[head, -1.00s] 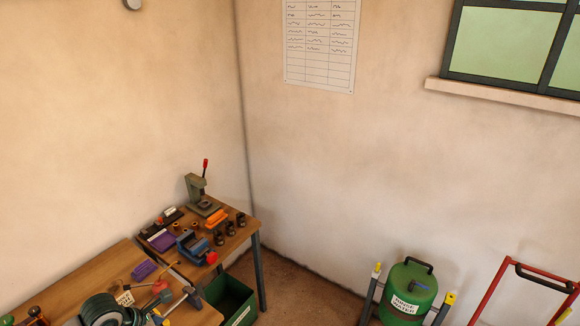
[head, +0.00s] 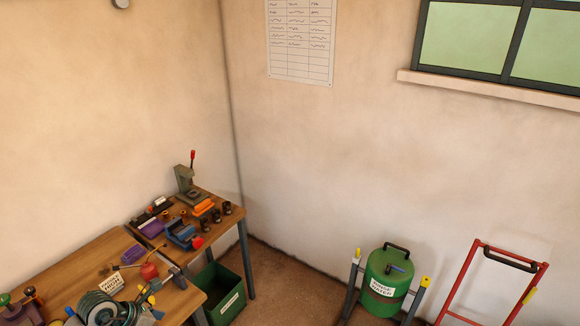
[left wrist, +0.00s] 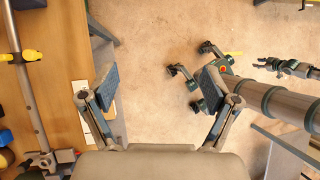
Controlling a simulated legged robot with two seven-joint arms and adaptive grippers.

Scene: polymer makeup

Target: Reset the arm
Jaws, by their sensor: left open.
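My left gripper (left wrist: 157,88) shows in the left wrist view, its two fingers wide apart with nothing between them. Bare floor lies below the gap. The left finger overlaps the edge of a wooden bench top (left wrist: 62,60), and the right finger is near a wheeled base with grey tubing. Neither of my grippers shows in the head view.
In the head view, a cluttered wooden workbench (head: 72,268) stands at lower left, with a green bin (head: 221,291) beside it. A green tank (head: 387,280) and a red cart frame (head: 464,277) stand at lower right. Floor (head: 275,290) is clear between them.

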